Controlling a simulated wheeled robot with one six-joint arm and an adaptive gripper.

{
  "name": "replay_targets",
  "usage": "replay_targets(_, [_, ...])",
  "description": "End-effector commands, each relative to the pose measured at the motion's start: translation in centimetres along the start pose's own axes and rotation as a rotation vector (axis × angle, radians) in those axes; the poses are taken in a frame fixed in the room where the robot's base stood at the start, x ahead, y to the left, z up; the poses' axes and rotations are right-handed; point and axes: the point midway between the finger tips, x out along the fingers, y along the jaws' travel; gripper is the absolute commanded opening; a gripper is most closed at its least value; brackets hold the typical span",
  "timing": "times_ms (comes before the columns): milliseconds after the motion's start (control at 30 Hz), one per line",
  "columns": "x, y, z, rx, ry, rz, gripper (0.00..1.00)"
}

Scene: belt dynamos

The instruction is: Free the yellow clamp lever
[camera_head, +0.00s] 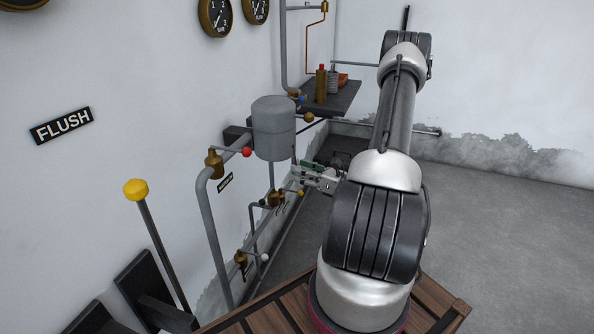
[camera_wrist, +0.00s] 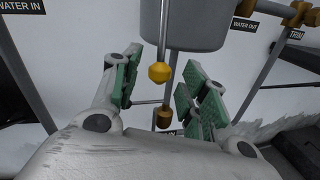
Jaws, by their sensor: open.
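Several yellow knobs show, and I cannot tell for certain which belongs to the clamp lever. In the wrist view a yellow knob (camera_wrist: 159,72) hangs at the lower end of a thin rod, between the fingers in the picture. Contact with the knob cannot be told. In the head view a large yellow hexagonal knob (camera_head: 135,190) tops a slanted rod at the left.
The grey tank (camera_head: 273,130) hangs close above my gripper. Pipes, a red-knobbed valve (camera_head: 246,152) and a white-knobbed valve (camera_head: 264,257) line the wall at left. A dark shelf (camera_head: 338,98) with bottles is behind. Open floor (camera_head: 510,250) lies at right.

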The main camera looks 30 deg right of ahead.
Motion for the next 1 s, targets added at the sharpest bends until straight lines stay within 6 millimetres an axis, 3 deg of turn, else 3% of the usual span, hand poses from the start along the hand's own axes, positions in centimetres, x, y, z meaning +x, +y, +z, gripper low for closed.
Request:
replay_targets(200, [1.9,0.0,0.0,0.0,0.001,0.001,0.44])
replay_targets(467, [2.1,0.0,0.0,0.0,0.001,0.001,0.44])
replay_targets(700, [2.0,0.0,0.0,0.0,0.001,0.001,0.0])
replay_targets(900, [2.0,-0.1,0.0,-0.01,-0.001,0.001,0.0])
replay_targets(1000, [2.2,-0.9,0.2,-0.096,-0.019,0.005,0.0])
